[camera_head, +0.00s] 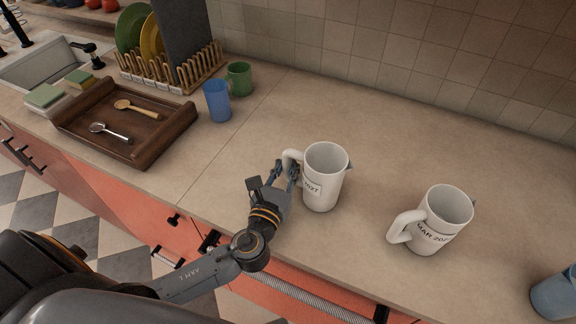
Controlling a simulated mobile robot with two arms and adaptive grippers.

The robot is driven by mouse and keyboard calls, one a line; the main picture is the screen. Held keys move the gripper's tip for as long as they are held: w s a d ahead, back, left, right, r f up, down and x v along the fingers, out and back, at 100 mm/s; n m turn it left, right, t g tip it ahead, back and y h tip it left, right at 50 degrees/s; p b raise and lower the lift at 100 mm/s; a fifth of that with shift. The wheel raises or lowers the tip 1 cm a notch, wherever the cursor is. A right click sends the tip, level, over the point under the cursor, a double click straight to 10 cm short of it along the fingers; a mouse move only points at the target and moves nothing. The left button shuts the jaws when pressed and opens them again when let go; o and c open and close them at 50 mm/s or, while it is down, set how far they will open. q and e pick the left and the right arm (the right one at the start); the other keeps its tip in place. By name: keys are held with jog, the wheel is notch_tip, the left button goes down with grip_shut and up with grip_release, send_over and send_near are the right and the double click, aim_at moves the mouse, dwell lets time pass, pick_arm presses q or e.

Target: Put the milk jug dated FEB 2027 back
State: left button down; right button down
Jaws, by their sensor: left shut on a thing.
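A white jug (327,175) with a dark spout tip stands upright at the middle of the counter. Its label shows "2027"; the month is hidden by my gripper. My left gripper (289,171) is shut on this jug's handle, on its left side. I cannot tell whether the jug's base touches the counter. A second white jug (446,212) stands to the right, apart from it, with a label reading "MAR 202" and its last digit unclear. Its handle points left. My right gripper is not in view.
A blue cup (217,101) and a green mug (239,79) stand at the back left, beside a wooden tray (152,148) with two spoons and a dish rack (190,79). A blue-grey vessel (556,295) is cut off at right. The counter behind the jugs is clear.

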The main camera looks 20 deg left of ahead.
pick_arm(q)
jog(key=c, duration=1.3)
grip_release()
jog(key=shift+f, duration=0.1)
jog(key=shift+o, duration=0.2)
jog(key=shift+s, duration=0.25)
jog(key=s+b, duration=0.1)
jog(key=s, duration=0.2)
jog(key=s+b, duration=0.1)
jog(key=s, duration=0.3)
jog(key=s+d, duration=0.1)
jog(key=s, duration=0.2)
jog(key=shift+s+b, duration=0.3)
jog(key=shift+b, duration=0.1)
jog(key=shift+s+r, duration=0.2)
jog(key=shift+s, duration=0.25)
